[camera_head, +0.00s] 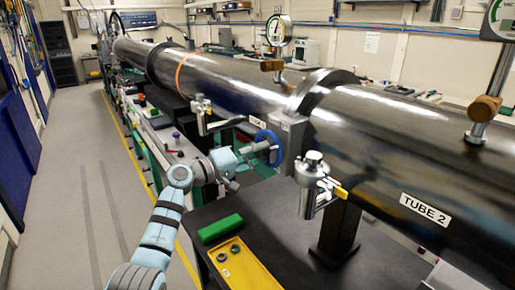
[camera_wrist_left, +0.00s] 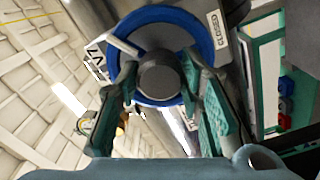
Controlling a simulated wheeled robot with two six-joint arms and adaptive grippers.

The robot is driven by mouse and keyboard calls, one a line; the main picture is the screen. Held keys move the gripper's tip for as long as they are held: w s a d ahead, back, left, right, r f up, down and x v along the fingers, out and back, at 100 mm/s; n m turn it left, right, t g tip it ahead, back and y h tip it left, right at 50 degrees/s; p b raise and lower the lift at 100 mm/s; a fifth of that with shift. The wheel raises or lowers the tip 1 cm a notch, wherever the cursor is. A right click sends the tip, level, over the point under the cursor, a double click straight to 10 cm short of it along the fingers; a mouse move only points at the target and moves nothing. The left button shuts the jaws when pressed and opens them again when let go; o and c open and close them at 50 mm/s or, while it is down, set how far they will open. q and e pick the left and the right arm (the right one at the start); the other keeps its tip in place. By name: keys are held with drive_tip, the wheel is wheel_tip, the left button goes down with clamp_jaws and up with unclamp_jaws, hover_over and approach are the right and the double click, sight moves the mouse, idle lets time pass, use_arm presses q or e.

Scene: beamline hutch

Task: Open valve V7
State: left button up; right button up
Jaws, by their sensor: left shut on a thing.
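The V7 valve has a blue handwheel (camera_head: 272,137) on a grey block (camera_head: 294,135) at the joint of the large steel tube. In the left wrist view the blue handwheel (camera_wrist_left: 197,26) fills the top middle, with a dark grey round hub (camera_wrist_left: 159,76) in its centre. A white V7 tag (camera_wrist_left: 97,62) is left of it and a CLOSED plate (camera_wrist_left: 217,29) right of it. My left gripper (camera_head: 262,149) is at the wheel, its two fingers on either side of the hub, shut on the handwheel. The fingertips partly hide the rim. My right gripper is not in view.
Below are a green block (camera_head: 220,229) and a yellow tray (camera_head: 248,277) with small round parts on a black table. TUBE 2 (camera_head: 425,209) runs right; the floor aisle at left is clear.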

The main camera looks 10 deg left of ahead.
use_arm(q)
drive_tip(key=n+p, duration=0.3)
drive_tip(key=n, duration=0.3)
drive_tip(key=shift+f, duration=0.15)
drive_tip(key=n+p, duration=0.3)
drive_tip(key=n, duration=0.2)
drive_tip(key=shift+f, duration=0.1)
drive_tip(key=shift+n, duration=0.4)
drive_tip(key=o, duration=1.2)
drive_tip(key=shift+f, duration=0.1)
drive_tip(key=shift+c, duration=0.2)
drive_tip(key=shift+s+a, duration=0.1)
drive_tip(key=shift+s, duration=0.05)
drive_tip(key=v, duration=1.1)
drive_tip(key=shift+s+a+r, duration=0.15)
drive_tip(key=shift+s+r, duration=0.05)
drive_tip(key=shift+r, duration=0.15)
